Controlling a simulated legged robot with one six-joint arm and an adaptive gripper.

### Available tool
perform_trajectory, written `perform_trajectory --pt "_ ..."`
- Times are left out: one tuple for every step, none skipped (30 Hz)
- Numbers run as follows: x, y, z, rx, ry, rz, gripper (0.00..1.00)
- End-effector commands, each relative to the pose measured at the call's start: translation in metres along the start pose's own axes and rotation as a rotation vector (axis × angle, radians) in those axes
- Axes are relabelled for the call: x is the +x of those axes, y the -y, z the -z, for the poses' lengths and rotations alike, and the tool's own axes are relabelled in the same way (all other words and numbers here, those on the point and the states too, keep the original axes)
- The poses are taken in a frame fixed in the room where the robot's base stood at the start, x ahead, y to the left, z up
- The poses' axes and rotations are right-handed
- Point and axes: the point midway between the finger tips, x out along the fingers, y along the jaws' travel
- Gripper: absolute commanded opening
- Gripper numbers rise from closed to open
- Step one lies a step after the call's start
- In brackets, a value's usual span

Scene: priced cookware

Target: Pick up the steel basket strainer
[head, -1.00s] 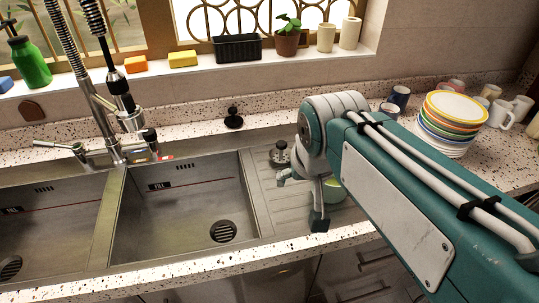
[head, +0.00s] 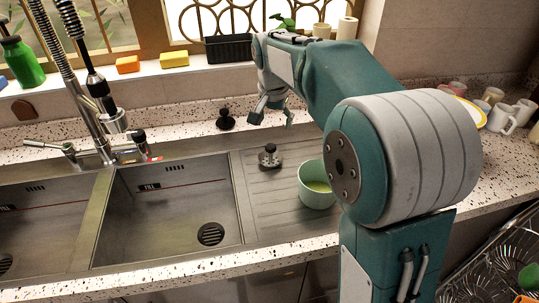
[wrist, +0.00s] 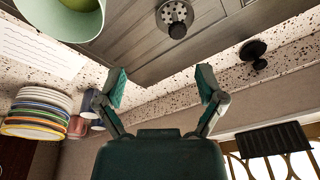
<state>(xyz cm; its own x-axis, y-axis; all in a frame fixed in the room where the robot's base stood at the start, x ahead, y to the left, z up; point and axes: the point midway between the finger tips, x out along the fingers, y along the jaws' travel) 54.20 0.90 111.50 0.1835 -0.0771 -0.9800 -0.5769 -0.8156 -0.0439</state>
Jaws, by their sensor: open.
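The steel basket strainer (head: 269,155), a round silver piece with a dark knob on top, stands on the ribbed drainboard right of the sink bowl. It also shows at the top of the wrist view (wrist: 174,17). A similar black stopper (head: 225,119) stands on the speckled counter behind the sink and shows at right in the wrist view (wrist: 254,52). My gripper (head: 272,113) is open and empty, raised beyond the strainer toward the window. In the wrist view its spread fingers (wrist: 161,85) have nothing between them, and the strainer lies past their tips.
A mint green bowl (head: 315,185) stands on the drainboard, right of the strainer. A tall tap (head: 95,115) rises left behind the sink. Stacked plates (wrist: 38,112) and mugs (head: 503,117) stand at right. A black planter (head: 232,48) sits on the sill.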

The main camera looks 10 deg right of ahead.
Motion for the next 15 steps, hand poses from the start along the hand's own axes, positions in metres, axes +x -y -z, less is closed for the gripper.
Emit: perform_trajectory --pt "0.011 0.008 0.007 0.02 0.009 -0.012 0.88" --pt "0.015 0.012 0.011 0.034 0.012 -0.018 0.88" --pt "0.022 0.018 0.015 0.052 0.018 -0.026 0.88" --pt "0.027 0.022 0.018 0.066 0.021 -0.033 0.88" --pt "0.033 0.026 0.021 0.078 0.024 -0.039 0.88" --pt "0.039 0.03 0.025 0.095 0.028 -0.045 0.88" --pt "0.043 0.033 0.028 0.107 0.03 -0.05 0.88" --pt "0.047 0.035 0.03 0.117 0.033 -0.056 0.88" --pt "0.052 0.039 0.032 0.129 0.035 -0.061 0.88" --pt "0.055 0.041 0.034 0.138 0.037 -0.065 0.88" --pt "0.058 0.042 0.035 0.144 0.037 -0.067 0.88" --pt "0.061 0.044 0.037 0.151 0.039 -0.07 0.88" --pt "0.062 0.044 0.038 0.156 0.039 -0.072 0.88" --pt "0.064 0.045 0.038 0.16 0.04 -0.073 0.88" --pt "0.066 0.046 0.039 0.163 0.04 -0.075 0.88"
